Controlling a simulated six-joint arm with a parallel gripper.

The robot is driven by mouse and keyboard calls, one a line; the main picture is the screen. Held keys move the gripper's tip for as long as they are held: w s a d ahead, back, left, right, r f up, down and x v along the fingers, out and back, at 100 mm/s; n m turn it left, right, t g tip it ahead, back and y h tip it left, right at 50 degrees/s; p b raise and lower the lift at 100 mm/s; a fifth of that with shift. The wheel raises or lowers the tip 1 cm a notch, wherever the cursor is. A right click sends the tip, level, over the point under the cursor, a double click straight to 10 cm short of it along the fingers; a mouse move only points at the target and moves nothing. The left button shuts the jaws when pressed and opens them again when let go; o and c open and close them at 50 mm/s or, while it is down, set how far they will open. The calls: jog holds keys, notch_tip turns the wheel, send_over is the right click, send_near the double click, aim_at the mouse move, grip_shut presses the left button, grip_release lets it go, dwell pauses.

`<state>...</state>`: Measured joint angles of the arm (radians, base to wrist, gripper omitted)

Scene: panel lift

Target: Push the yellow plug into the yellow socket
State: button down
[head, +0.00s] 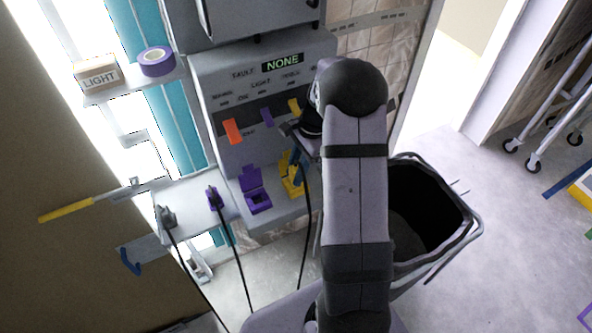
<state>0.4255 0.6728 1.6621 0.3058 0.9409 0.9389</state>
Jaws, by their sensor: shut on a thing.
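The yellow socket (291,181) is at the right of the panel's lower ledge, its yellow lid raised behind it. My gripper (300,170) is at this socket, its dark blue fingers pointing down in front of it. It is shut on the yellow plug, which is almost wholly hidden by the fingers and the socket. A black cable hangs from the gripper's tip. I cannot tell how far the plug is in the socket, or whether it touches it.
A purple socket (257,201) with its lid up sits left of the yellow one. A purple plug (213,198) and a grey plug (166,217) stand on a side shelf with cables hanging. The panel display (283,62) reads NONE. A black bin (425,215) stands right of my arm.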

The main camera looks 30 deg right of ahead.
jog(key=shift+f, duration=0.35)
jog(key=c, duration=1.4)
grip_release()
jog(key=shift+o, duration=0.2)
jog(key=shift+r, duration=0.1)
jog(key=shift+w+d+r, duration=0.1)
jog(key=shift+w+r, duration=0.05)
jog(key=shift+r, duration=0.2)
jog(key=b+v, duration=0.2)
jog(key=v, duration=0.3)
jog(key=shift+d, duration=0.1)
jog(key=shift+s+d+r, duration=0.15)
jog(key=shift+s+r, duration=0.15)
jog(key=shift+r, duration=0.4)
